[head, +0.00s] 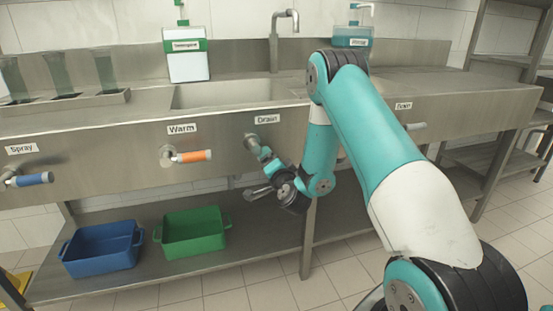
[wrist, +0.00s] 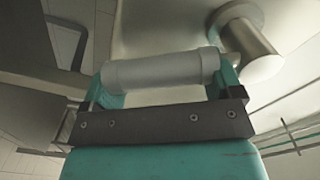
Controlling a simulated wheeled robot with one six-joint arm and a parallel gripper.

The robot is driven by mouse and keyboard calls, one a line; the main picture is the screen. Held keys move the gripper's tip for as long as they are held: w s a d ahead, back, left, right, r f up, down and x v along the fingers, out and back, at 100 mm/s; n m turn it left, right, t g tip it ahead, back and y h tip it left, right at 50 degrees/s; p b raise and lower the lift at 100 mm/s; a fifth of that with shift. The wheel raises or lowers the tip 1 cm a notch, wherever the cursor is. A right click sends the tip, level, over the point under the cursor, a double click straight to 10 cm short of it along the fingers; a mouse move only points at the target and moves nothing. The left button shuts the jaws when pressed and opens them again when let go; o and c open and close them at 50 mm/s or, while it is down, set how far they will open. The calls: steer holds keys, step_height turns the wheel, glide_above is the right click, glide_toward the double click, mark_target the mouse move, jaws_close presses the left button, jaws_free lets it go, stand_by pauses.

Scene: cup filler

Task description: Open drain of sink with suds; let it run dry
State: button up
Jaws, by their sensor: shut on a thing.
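The steel sink basin (head: 225,94) is set in the counter above a "Drain" label (head: 267,118). I cannot make out water or suds in it from this angle. The drain valve's round mount (head: 251,142) sticks out of the front panel under that label. My gripper (head: 266,157) is just below and right of the mount, and hides most of the handle there. In the wrist view, the grey cylindrical drain handle (wrist: 160,71) lies between my teal fingers, which are shut on it. The handle's pivot (wrist: 250,50) shows at upper right.
An orange "Warm" handle (head: 190,156) and a blue "Spray" handle (head: 32,179) are to the left. A second drain handle (head: 416,126) is at right, partly behind my arm. A blue bin (head: 101,250) and a green bin (head: 192,233) stand on the lower shelf.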

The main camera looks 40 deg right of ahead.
steer(key=shift+w+a+f+m+p, duration=0.25)
steer(key=shift+a+m, duration=0.2)
steer(key=shift+m, duration=0.4)
steer(key=shift+w+a+f+m+p, duration=0.15)
steer(key=shift+a+f+m, duration=0.3)
steer(key=shift+m, duration=0.45)
steer(key=shift+w+a+f+m+p, duration=0.1)
steer(key=shift+a+f+m+p, duration=0.15)
steer(key=shift+a+m, duration=0.45)
steer(key=shift+d+m, duration=0.15)
steer(key=shift+m, duration=0.1)
steer(key=o, duration=1.1)
